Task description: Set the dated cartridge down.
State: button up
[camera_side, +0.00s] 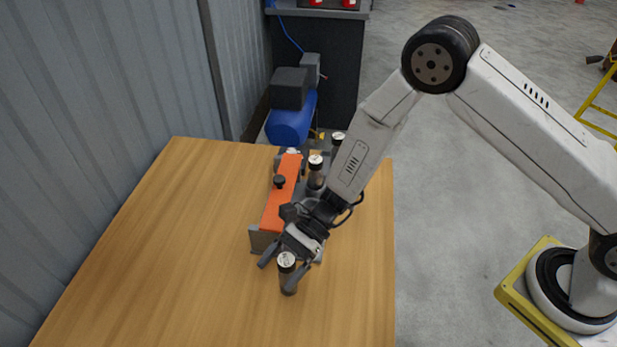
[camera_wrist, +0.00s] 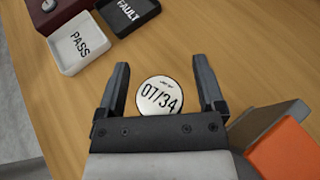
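The dated cartridge (camera_side: 287,276) is a dark cylinder with a white cap, upright at the near end of the orange fixture in the side view. It appears to stand on the wooden table (camera_side: 175,255). In the wrist view its round white cap (camera_wrist: 160,96) reads 07/34. My gripper (camera_side: 279,277) is low over the table with its two fingers on either side of the cartridge. The wrist view shows a gap between the cap and each finger, so my gripper (camera_wrist: 163,72) is open around it. The cartridge's lower part is hidden in the wrist view.
An orange-topped fixture (camera_side: 283,200) with a black knob stands close behind my gripper. More capped cartridges (camera_side: 316,168) stand beside it. The wrist view shows a PASS tray (camera_wrist: 92,58) and a FAULT tray (camera_wrist: 148,8). The table's left part is clear.

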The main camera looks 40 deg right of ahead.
jog(key=shift+r, duration=0.15)
jog(key=v, duration=1.2)
dwell(0.7)
jog(key=s+d+r+n+t+h, duration=0.2)
jog(key=s+d+r+n+h, duration=0.2)
jog(key=d+n+h, duration=0.2)
jog(key=s+d+r+n+t+h, duration=0.3)
jog(key=d+n+h, duration=0.4)
jog(key=d, duration=0.5)
jog(key=s+r+n, duration=0.1)
jog(key=s+n, duration=0.1)
jog(key=shift+d+n, duration=0.15)
jog(key=shift+n, duration=0.25)
jog(key=shift+s+f, duration=0.1)
